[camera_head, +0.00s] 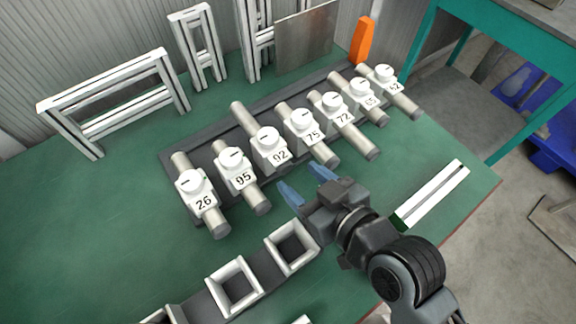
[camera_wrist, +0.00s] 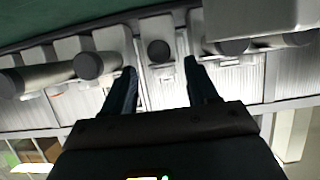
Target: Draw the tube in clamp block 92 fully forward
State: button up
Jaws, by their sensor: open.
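Clamp block 92 (camera_head: 268,143) is a white block with a round knob, third from the left in the row. Its grey tube (camera_head: 243,116) sticks out far behind the block, and no length shows in front in the head view. In the wrist view, a dark round tube end (camera_wrist: 160,50), apparently this one, sits about flush with a white block face. My gripper (camera_head: 306,183) is open and empty in front of the row. In the wrist view its blue fingers (camera_wrist: 160,68) appear either side of that tube end; contact cannot be told.
Block 95 (camera_head: 234,160) and block 75 (camera_head: 302,122) flank it, with tubes sticking out forward. Blocks 26 (camera_head: 194,186) and 72 (camera_head: 337,106) stand farther out. White square frames (camera_head: 234,287) lie in front. A white slotted bar (camera_head: 432,194) lies right of my arm.

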aim_at(287, 168)
jog(key=shift+x, duration=2.65)
jog(key=shift+c, duration=0.4)
grip_shut()
